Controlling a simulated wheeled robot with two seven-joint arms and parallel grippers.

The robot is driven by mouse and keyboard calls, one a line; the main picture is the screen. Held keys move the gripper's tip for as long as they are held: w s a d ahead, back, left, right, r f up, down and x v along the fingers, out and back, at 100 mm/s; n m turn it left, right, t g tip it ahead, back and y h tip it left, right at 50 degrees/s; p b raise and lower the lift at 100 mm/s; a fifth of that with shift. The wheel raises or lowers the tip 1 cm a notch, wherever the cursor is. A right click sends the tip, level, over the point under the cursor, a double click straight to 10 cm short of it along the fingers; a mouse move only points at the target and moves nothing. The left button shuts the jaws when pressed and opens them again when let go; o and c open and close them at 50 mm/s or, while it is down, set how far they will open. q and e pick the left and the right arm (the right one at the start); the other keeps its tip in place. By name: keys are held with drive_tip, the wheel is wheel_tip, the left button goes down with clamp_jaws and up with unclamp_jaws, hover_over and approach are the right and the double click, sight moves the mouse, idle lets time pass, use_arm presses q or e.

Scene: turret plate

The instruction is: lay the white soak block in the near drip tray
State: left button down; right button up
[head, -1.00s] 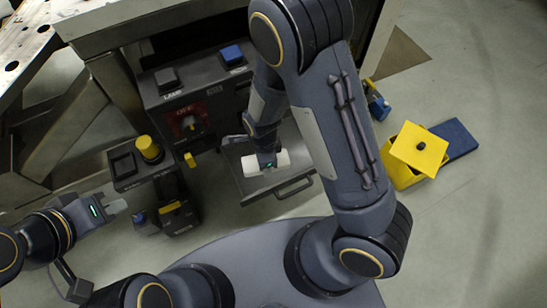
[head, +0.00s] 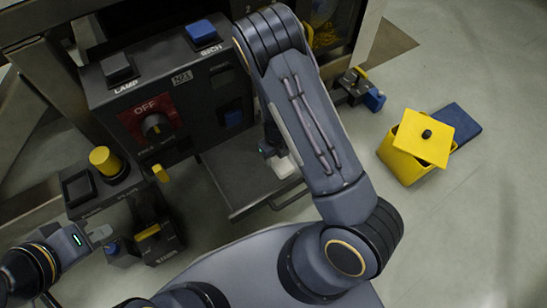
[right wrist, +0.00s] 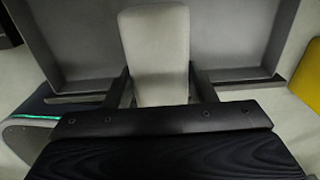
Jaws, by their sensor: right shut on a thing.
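The white soak block (right wrist: 158,50) is between the two fingers of my right gripper (right wrist: 160,88) in the right wrist view. The gripper is shut on it. In the head view only part of the block (head: 285,167) shows, beside my right forearm, at the right part of a dark pulled-out tray (head: 228,176) with a front handle. The tray's grey floor and raised edge (right wrist: 240,76) lie beyond the block in the wrist view. I cannot tell whether the block touches the floor. My left gripper (head: 100,235) is at the lower left, away from the tray; its jaw gap is unclear.
A control panel with a red OFF switch (head: 152,124), a lamp button (head: 118,70) and a blue button (head: 202,33) stands behind and left of the tray. A yellow button post (head: 105,160) is near my left gripper. A yellow lidded box (head: 408,145) stands right on open floor.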

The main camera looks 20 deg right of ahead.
drive_tip(key=w+f+b, duration=0.1)
drive_tip(key=f, duration=0.1)
drive_tip(key=w+d+f+b, duration=0.1)
drive_tip(key=w+f, duration=0.1)
drive_tip(key=w+f+b, duration=0.1)
drive_tip(key=w+f, duration=0.1)
drive_tip(key=shift+d, duration=0.3)
drive_tip(key=shift+w+f+b, duration=0.15)
drive_tip(key=shift+f+b, duration=0.5)
drive_tip(key=shift+f, duration=0.95)
drive_tip(key=shift+f, duration=0.15)
drive_tip(key=o, duration=1)
wheel_tip(320, 180, up, 12)
drive_tip(key=p, duration=0.5)
drive_tip(key=shift+d, duration=0.1)
